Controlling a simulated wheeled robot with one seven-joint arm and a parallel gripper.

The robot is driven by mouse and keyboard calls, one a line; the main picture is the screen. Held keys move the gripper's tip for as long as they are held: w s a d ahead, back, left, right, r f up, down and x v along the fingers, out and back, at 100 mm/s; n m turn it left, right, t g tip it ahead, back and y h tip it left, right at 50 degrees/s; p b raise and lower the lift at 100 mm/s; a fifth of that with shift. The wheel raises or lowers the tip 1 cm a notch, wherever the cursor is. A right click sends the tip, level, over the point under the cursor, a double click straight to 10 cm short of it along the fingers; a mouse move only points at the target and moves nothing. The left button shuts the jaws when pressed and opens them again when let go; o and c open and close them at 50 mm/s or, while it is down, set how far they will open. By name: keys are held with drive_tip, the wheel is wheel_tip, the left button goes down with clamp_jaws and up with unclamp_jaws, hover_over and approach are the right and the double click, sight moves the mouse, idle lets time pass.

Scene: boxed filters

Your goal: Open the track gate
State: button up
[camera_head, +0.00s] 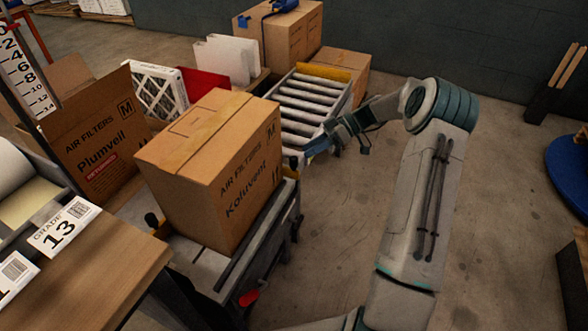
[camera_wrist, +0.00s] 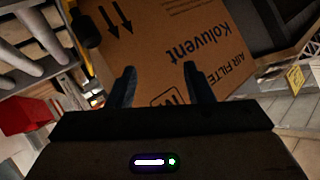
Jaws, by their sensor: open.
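A roller track (camera_head: 308,100) runs behind a closed carton marked Koluvent (camera_head: 205,165); its rollers also show at the upper left of the wrist view (camera_wrist: 35,55). I cannot clearly make out the track gate; the spot where the track meets the carton is partly hidden by the carton and my gripper. My gripper (camera_head: 305,152) is beside the carton's right rear edge, at the near end of the rollers. In the wrist view its two fingers (camera_wrist: 159,75) are apart, with nothing seen between them, and the Koluvent carton (camera_wrist: 170,45) is in front of them.
A yellow bar (camera_head: 323,73) crosses the track's far end. An open Plumveil carton (camera_head: 92,140) and a pleated filter (camera_head: 158,92) stand left. A red handle (camera_head: 249,298) sits low on the carton's stand. A wooden table (camera_head: 90,275) is front left.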

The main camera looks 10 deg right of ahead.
sight(294, 162)
drive_tip(key=w+d+f+n+t+y+b, duration=0.3)
drive_tip(key=w+d+f+t+y, duration=0.15)
drive_tip(key=d+f, duration=0.55)
drive_tip(key=shift+y, duration=0.25)
drive_tip(key=a, duration=0.4)
drive_tip(key=w+a, duration=0.1)
drive_tip(key=a, duration=0.9)
drive_tip(key=shift+w+a+f, duration=0.15)
drive_tip(key=shift+w+f, duration=0.1)
drive_tip(key=shift+f, duration=0.05)
